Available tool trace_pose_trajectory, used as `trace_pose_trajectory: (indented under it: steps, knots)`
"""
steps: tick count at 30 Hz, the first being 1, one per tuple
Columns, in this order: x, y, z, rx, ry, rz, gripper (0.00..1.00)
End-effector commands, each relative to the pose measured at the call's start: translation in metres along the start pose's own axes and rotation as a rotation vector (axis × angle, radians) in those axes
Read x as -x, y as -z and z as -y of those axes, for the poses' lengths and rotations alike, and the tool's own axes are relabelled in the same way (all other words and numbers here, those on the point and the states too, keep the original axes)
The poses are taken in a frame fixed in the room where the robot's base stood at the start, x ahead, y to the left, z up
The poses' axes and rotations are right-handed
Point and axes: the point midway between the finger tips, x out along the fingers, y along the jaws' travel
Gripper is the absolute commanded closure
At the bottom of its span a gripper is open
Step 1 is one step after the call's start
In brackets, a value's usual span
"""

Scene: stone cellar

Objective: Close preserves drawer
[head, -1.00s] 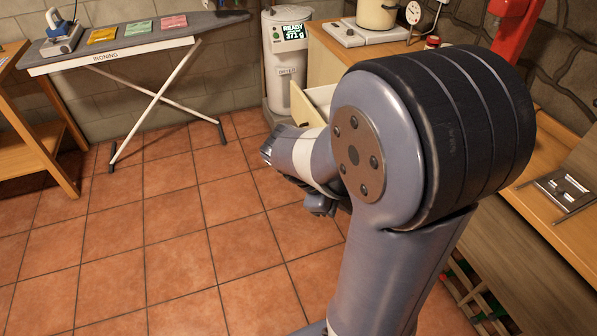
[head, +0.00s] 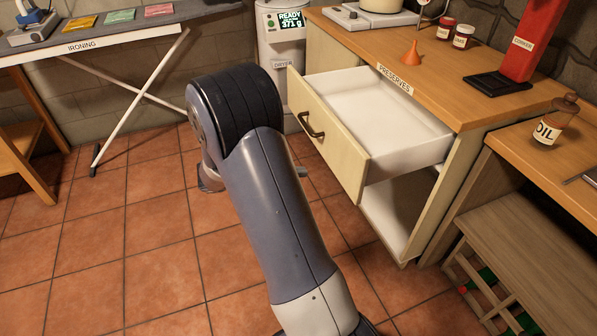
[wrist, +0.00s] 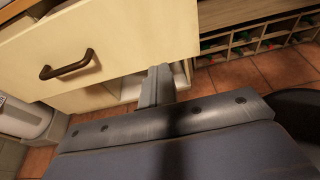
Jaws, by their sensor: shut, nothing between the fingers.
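The preserves drawer (head: 349,153) is pulled well out of the wooden counter under the PRESERVES label (head: 395,79). Its front is cream, with a dark curved handle (head: 312,123), and its white inside looks empty. In the wrist view the drawer front (wrist: 130,40) fills the upper left, with the handle (wrist: 67,66) at left. My gripper (wrist: 158,86) is shut and empty, to the right of the handle near the front's lower edge; I cannot tell whether it touches. In the head view my arm hides most of the gripper.
Below the drawer is an open white compartment (head: 395,210). A dryer canister (head: 280,45) stands left of the counter, and an ironing board (head: 100,45) further left. A side table with an oil bottle (head: 555,120) stands at right.

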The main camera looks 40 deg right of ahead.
Motion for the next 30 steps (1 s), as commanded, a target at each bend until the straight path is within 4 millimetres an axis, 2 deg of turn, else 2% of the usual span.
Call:
trace_pose_trajectory:
  steps: [1,9,15,21,30]
  knots:
    - [-0.012,0.001,0.001,-0.001,0.006,0.000,1.00]
    - [-0.071,0.002,0.001,-0.003,0.006,-0.001,1.00]
    - [-0.100,-0.006,0.001,-0.003,0.004,-0.002,1.00]
    - [-0.112,-0.011,0.001,-0.002,0.002,-0.002,1.00]
    - [-0.113,-0.012,0.001,-0.002,0.001,-0.002,1.00]
